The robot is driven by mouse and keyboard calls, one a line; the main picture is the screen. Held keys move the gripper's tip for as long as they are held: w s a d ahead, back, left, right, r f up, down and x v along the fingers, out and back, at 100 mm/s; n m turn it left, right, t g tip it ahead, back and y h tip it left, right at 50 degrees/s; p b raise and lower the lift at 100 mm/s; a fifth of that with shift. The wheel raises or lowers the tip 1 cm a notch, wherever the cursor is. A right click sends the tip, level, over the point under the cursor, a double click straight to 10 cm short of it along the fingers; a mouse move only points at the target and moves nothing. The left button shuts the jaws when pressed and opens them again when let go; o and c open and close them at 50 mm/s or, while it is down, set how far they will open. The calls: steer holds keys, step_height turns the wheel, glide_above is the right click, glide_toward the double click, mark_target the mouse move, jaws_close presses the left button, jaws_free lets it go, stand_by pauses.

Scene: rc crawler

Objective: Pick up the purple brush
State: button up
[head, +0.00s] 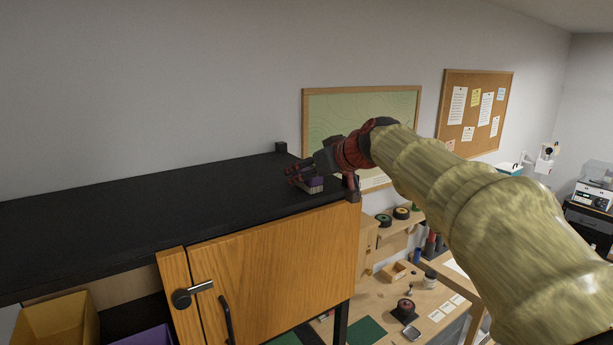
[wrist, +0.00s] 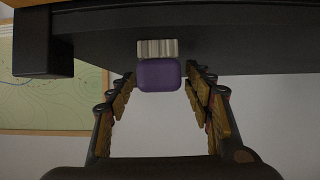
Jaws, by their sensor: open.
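The purple brush (wrist: 159,76) is in the middle of the wrist view, with a purple body and a pale ribbed bristle part against the black surface. In the head view the brush (head: 314,188) sits on the black cabinet top near its right end, partly hidden by my gripper. My gripper (head: 292,175) reaches in from the right just above the cabinet top. In the wrist view my gripper (wrist: 160,88) is open, its two fingers standing apart on either side of the brush with gaps on both sides.
The long black cabinet top (head: 150,215) is clear to the left. A wooden door (head: 270,265) with a dark handle is below. A workbench (head: 385,310) with tools stands lower right.

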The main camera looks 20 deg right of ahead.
steer(key=shift+s, duration=0.1)
steer(key=shift+c, duration=0.6)
steer(key=c, duration=1.2)
